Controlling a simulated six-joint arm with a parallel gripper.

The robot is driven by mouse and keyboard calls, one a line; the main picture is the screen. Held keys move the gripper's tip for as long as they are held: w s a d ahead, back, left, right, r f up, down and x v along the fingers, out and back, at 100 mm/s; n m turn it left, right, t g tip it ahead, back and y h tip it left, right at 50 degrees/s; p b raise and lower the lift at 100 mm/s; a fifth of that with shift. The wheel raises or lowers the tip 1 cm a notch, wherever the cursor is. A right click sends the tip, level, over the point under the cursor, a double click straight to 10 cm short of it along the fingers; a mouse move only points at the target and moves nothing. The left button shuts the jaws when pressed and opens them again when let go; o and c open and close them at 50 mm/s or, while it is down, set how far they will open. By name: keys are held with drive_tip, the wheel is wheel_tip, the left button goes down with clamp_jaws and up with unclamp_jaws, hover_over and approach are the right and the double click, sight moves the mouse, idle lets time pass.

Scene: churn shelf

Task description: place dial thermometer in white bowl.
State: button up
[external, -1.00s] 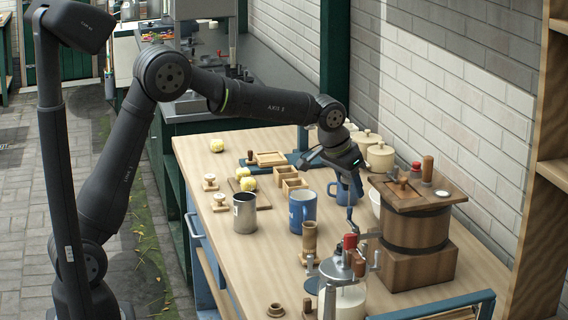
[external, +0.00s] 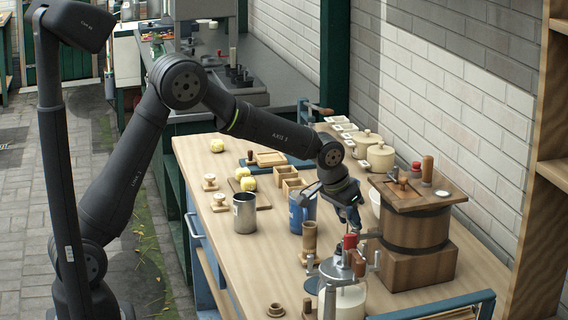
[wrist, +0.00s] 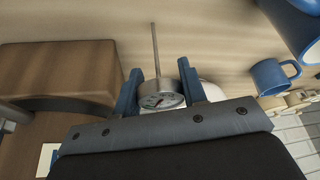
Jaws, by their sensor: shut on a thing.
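My gripper (wrist: 158,76) is shut on the dial thermometer (wrist: 161,97). In the wrist view its round white dial sits between the blue fingers and its thin metal stem points away from them. In the external view my gripper (external: 350,214) is above the table, left of the wooden churn; the thermometer is too small to make out there. The white bowl (external: 375,199) stands beside the churn, partly hidden by it and my gripper. In the wrist view the bowl (wrist: 210,91) shows just behind the right finger, mostly covered by the gripper.
The wooden churn (external: 415,228) stands close on the right. A glass-jar churn with a crank (external: 343,290) and a wooden cup (external: 309,238) stand nearer the camera. A blue pitcher (external: 296,211) is left of my gripper. A blue mug (wrist: 272,76) shows in the wrist view.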

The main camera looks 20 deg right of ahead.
drive_tip(key=o, duration=1)
drive_tip(key=shift+f, duration=0.1)
drive_tip(key=shift+c, duration=0.2)
drive_tip(key=v, duration=1.1)
drive_tip(key=shift+r, duration=0.35)
drive_tip(key=shift+o, duration=0.6)
drive_tip(key=shift+s+a+r, duration=0.1)
drive_tip(key=shift+a+r, duration=0.05)
drive_tip(key=shift+r, duration=0.15)
